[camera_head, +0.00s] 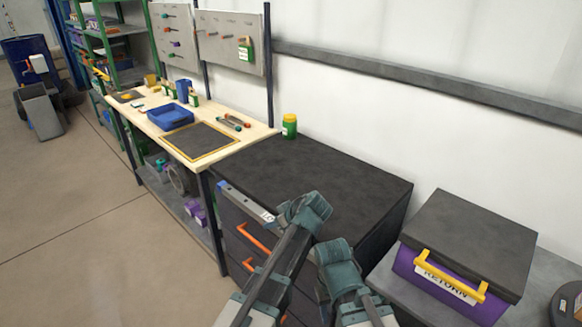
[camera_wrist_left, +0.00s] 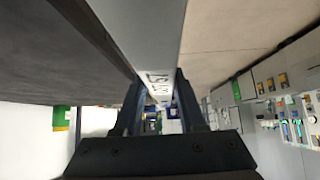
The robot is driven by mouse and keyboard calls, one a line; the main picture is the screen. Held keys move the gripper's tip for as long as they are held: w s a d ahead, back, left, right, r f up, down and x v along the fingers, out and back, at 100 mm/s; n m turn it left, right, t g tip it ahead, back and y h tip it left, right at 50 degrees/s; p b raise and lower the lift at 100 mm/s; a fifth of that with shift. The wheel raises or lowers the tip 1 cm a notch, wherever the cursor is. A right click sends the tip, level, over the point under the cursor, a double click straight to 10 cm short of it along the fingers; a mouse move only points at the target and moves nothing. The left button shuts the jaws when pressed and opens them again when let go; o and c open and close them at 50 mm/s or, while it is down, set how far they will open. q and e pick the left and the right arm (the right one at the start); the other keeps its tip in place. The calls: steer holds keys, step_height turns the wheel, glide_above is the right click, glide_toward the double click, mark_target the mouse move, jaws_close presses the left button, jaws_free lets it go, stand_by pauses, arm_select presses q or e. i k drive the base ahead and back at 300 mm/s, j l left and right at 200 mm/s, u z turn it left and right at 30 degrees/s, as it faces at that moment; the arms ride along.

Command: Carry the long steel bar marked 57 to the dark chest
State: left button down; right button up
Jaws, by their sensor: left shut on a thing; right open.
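The long steel bar (camera_head: 245,203) is grey, with a label reading 57 near its held end. My left gripper (camera_head: 284,214) is shut on the bar near that end. The bar points to the upper left, along the front edge of the dark chest (camera_head: 340,180); I cannot tell whether it touches the chest. In the left wrist view the bar (camera_wrist_left: 148,35) runs between the fingers (camera_wrist_left: 155,105), with the mark in view. The dark chest has a bare flat top and orange drawer handles. My right gripper (camera_head: 333,248) is open and empty in front of the chest.
A green jar with a yellow lid (camera_head: 289,126) stands at the chest's back edge. A wooden workbench (camera_head: 245,136) with a blue tray (camera_head: 170,117) is to the left. A purple box with a dark lid (camera_head: 470,240) stands to the right.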

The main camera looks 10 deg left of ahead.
mark_target(297, 181)
steer(key=i+j, duration=0.2)
steer(key=j, duration=0.2)
steer(key=i+j, duration=0.25)
steer(key=j, duration=0.2)
steer(key=z, duration=0.7)
